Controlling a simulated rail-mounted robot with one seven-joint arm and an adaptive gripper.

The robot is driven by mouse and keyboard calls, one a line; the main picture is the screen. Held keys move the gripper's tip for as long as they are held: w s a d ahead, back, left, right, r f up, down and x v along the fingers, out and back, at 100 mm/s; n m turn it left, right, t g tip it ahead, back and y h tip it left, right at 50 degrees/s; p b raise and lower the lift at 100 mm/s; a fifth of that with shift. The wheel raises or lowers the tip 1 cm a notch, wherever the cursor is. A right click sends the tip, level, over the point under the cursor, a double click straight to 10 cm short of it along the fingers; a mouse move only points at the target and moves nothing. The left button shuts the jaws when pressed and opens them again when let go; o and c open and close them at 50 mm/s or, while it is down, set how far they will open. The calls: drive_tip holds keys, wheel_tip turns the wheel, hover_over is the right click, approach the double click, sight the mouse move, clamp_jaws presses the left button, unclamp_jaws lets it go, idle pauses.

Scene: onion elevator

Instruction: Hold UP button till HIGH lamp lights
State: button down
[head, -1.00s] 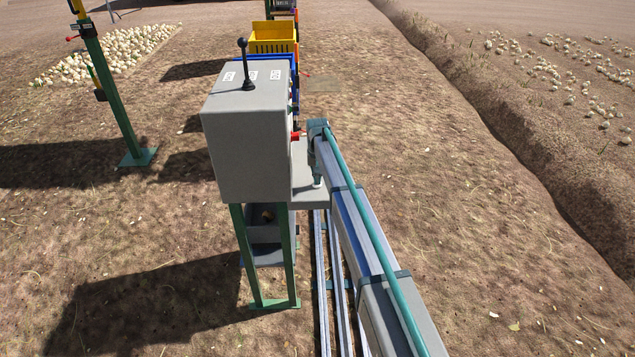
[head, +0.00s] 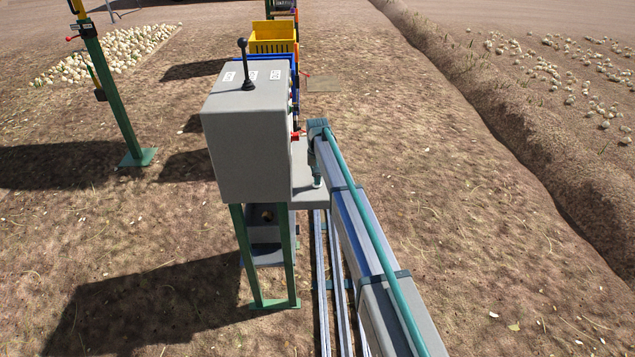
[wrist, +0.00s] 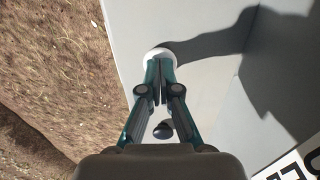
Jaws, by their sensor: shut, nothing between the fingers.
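The grey control box (head: 245,150) stands on green legs, seen from its back and top in the head view. Its button face is turned away there, so I cannot read the UP button or the HIGH lamp. In the wrist view my gripper (wrist: 160,62) is shut and empty, its fingertips over a round white piece (wrist: 155,52) on the pale grey panel (wrist: 205,85). I cannot tell whether this is the button or a lamp, or whether it is pressed. A dark shiny dome (wrist: 162,130) shows between the finger links.
A black lever (head: 246,65) stands on the box top. A red part (head: 295,136) sticks out from its right side. A yellow crate (head: 272,38) stands behind. A green post (head: 118,100) is at the left. A partly cut-off label (wrist: 300,160) lies lower right in the wrist view.

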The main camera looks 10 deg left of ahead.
wheel_tip(320, 180, up, 7)
drive_tip(key=p, duration=0.2)
drive_tip(key=shift+p, duration=0.3)
idle(0.9)
